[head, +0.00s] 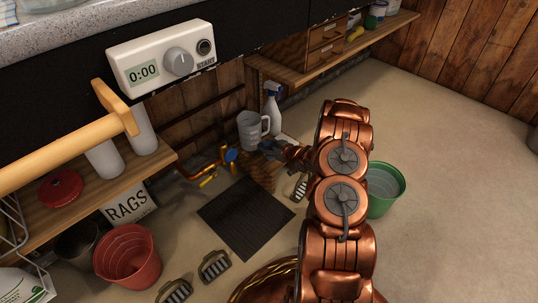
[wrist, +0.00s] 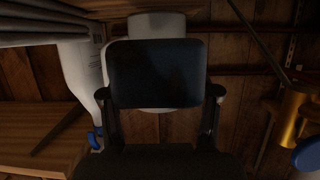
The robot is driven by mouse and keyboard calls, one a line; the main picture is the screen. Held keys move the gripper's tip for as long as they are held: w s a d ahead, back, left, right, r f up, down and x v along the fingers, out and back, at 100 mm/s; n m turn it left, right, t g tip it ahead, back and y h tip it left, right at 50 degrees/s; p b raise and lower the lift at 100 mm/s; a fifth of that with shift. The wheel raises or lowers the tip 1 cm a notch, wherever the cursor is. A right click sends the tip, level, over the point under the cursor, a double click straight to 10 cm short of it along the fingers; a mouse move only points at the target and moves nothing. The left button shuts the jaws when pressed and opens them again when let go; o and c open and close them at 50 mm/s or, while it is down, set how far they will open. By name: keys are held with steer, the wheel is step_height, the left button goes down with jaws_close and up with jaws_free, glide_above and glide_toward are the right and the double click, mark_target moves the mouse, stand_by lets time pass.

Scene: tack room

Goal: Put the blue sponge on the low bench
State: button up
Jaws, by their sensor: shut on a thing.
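My gripper (head: 268,148) is at the end of the copper arm, in front of the grey jug. In the wrist view it (wrist: 158,100) is shut on a dark, flat rectangular block, which I take to be the blue sponge (wrist: 155,72); it looks almost black in the shade. In the head view the sponge is hard to make out. The low wooden bench (head: 262,174) is at and below the gripper, partly hidden by my arm. The jug (head: 249,131) and a spray bottle (head: 271,108) stand at its back. I cannot tell whether the sponge touches the bench.
Brass pipes with a blue valve (head: 231,155) are left of the bench. A black mat (head: 245,217) lies in front. A green bucket (head: 385,189) stands to the right and a red bucket (head: 128,256) to the left. A shelf (head: 345,62) overhangs behind. Open floor lies right.

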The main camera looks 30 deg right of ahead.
steer(key=shift+f, duration=1.55)
steer(key=shift+f, duration=0.25)
steer(key=o, duration=0.9)
steer(key=shift+c, duration=0.2)
steer(key=shift+f+b, duration=0.1)
steer(key=shift+b, duration=0.2)
steer(key=p+v, duration=0.1)
steer(key=v, duration=0.2)
steer(key=p+v, duration=0.2)
steer(key=v, duration=0.1)
steer(key=shift+s+a+r, duration=0.2)
steer(key=shift+r, duration=0.3)
steer(key=shift+s+r+p, duration=0.15)
steer(key=shift+s+p, duration=0.2)
steer(key=shift+s, duration=0.25)
